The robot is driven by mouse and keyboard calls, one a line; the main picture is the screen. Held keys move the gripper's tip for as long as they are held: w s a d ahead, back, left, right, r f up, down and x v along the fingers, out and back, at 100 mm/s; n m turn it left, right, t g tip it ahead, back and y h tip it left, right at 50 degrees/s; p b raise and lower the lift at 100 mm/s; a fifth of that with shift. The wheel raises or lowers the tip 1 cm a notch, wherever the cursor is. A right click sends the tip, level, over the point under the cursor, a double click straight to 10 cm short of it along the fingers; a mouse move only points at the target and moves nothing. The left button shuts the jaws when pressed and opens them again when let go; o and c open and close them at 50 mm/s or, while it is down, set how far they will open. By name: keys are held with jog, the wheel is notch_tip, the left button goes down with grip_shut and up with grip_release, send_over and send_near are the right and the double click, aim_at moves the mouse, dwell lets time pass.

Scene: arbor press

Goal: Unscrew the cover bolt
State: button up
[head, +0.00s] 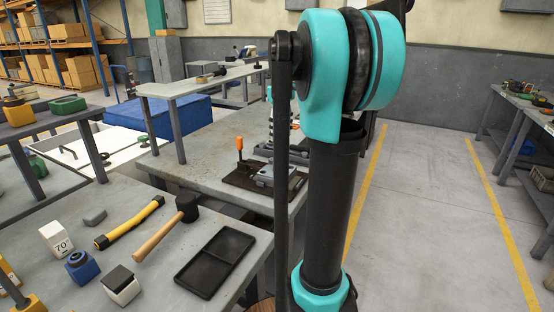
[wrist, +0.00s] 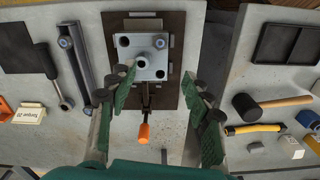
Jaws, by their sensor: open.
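A grey block-shaped fixture (wrist: 136,50) sits on a dark base plate (wrist: 168,22) in the wrist view. It has a round raised boss (wrist: 144,60) in the middle and small round bolt-like parts (wrist: 159,42) near its corners. I cannot tell which of these is the cover bolt. A lever with an orange handle (wrist: 144,133) points toward my gripper. My gripper (wrist: 157,80) is open, with its two green fingers spread to either side over the fixture, and nothing is held. In the head view the fixture (head: 271,178) and orange handle (head: 239,143) show beside my arm, which hides part of that bench.
The near bench holds a mallet (head: 187,207), a yellow-handled tool (head: 130,222), a black tray (head: 216,262) and small blocks. Floor at right is clear.

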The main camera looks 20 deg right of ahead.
aim_at(281, 173)
notch_tip(281, 173, down, 15)
jog(key=shift+d, duration=0.1)
dwell(0.4)
grip_shut()
dwell(0.5)
